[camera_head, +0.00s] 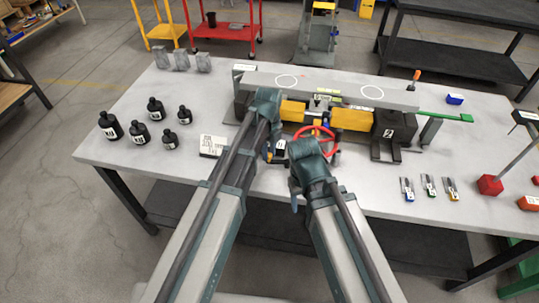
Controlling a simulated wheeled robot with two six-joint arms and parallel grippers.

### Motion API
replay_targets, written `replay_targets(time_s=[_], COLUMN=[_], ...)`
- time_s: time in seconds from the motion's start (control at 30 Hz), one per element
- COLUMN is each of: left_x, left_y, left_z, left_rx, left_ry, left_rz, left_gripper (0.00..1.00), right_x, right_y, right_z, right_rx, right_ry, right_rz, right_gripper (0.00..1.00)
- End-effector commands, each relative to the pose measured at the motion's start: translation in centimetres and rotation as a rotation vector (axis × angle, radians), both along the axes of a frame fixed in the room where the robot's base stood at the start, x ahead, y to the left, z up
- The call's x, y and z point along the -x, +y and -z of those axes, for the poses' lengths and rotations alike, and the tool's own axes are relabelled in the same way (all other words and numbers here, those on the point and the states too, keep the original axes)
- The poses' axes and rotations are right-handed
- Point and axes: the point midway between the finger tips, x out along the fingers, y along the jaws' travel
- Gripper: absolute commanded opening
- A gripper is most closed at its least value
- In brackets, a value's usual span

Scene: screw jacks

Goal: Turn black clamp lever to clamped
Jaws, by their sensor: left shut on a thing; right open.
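The screw jack fixture (352,117) stands at the back middle of the grey table, with yellow blocks, dark end housings and a red handwheel (332,150) in front. I cannot pick out the black clamp lever; my arms cover part of the fixture's front. My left gripper (268,153) is at the fixture's front, left of the handwheel. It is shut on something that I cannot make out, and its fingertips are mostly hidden. My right gripper (296,198) is open, just in front of the handwheel; its wrist covers part of the wheel.
Several black bottles (139,132) stand at the left, with grey blocks (182,60) behind. A white card (212,145) lies left of my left gripper. Small coloured-tip parts (429,186) and a red block (489,185) are at the right. A green-ended bar (455,117) sticks out rightward.

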Motion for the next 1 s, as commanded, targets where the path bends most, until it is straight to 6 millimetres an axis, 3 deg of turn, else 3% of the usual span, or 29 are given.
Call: replay_targets(time_s=[0.4,0.97,1.0], left_x=[-1.2,-1.3,-1.3], left_y=[0.0,0.0,0.0], left_z=[0.0,0.0,0.0], left_rx=[-0.001,0.0,0.0], left_ry=[-0.001,-0.001,-0.001], left_rz=[0.17,0.194,0.194], left_gripper=[0.0,0.0,0.34], right_x=[0.0,0.0,0.0], right_y=[0.0,0.0,0.0], right_z=[0.0,0.0,0.0], right_rx=[0.0,0.0,0.0], right_ry=[0.0,0.0,0.0], right_rz=[0.0,0.0,0.0], right_gripper=[0.59,0.59,0.59])
